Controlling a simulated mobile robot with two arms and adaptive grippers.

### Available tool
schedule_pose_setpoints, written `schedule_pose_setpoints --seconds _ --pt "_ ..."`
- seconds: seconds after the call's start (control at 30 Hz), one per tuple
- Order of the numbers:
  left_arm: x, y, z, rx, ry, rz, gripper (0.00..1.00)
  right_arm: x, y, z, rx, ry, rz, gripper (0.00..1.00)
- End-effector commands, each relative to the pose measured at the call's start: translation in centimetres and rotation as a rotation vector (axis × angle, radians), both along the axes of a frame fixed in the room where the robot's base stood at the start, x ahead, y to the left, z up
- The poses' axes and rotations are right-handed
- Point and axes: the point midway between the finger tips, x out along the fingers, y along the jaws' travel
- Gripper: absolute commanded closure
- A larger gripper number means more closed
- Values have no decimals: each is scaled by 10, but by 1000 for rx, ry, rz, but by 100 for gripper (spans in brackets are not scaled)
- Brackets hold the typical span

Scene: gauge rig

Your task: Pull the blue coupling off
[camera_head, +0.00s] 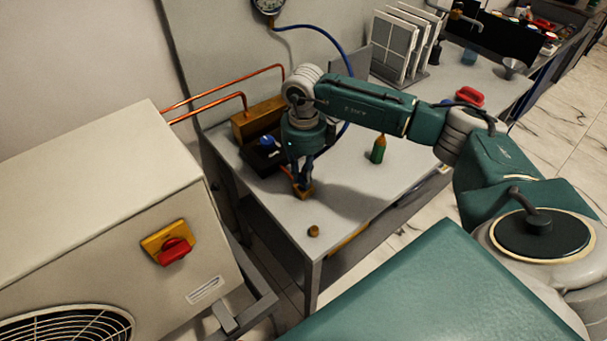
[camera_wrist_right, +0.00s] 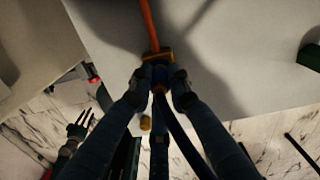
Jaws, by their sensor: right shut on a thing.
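My right gripper (camera_head: 303,186) points down over the grey table. In the right wrist view its fingers (camera_wrist_right: 158,78) are closed around the blue coupling (camera_wrist_right: 160,72). The coupling meets a brass fitting (camera_wrist_right: 155,55), which also shows below the fingers in the head view (camera_head: 303,194). I cannot tell whether the two are still joined. An orange-copper pipe (camera_wrist_right: 150,25) runs to the fitting. A blue hose (camera_head: 335,45) hangs from the gauge (camera_head: 268,5) and passes behind my right arm. A small, dark gripper, apparently my left one (camera_wrist_right: 78,128), shows with its prongs apart.
A small brass cap (camera_head: 314,231) lies near the table's front edge. A green bottle (camera_head: 378,150) stands right of the gripper. A black box with a blue knob (camera_head: 266,143) stands left, by the brass block (camera_head: 258,118). The beige unit (camera_head: 110,200) fills the left.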

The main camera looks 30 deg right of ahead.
Motion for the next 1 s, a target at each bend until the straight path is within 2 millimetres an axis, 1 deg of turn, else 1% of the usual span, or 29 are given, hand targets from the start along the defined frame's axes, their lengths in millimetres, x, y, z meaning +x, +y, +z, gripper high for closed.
schedule_pose_setpoints --seconds 0.37,1.0 --pt "0 0 4 0 0 0 60 0 -1 7 -1 0 -1 100" --pt "-2 0 24 1 3 1 60 0 0 39 0 -1 -1 100"
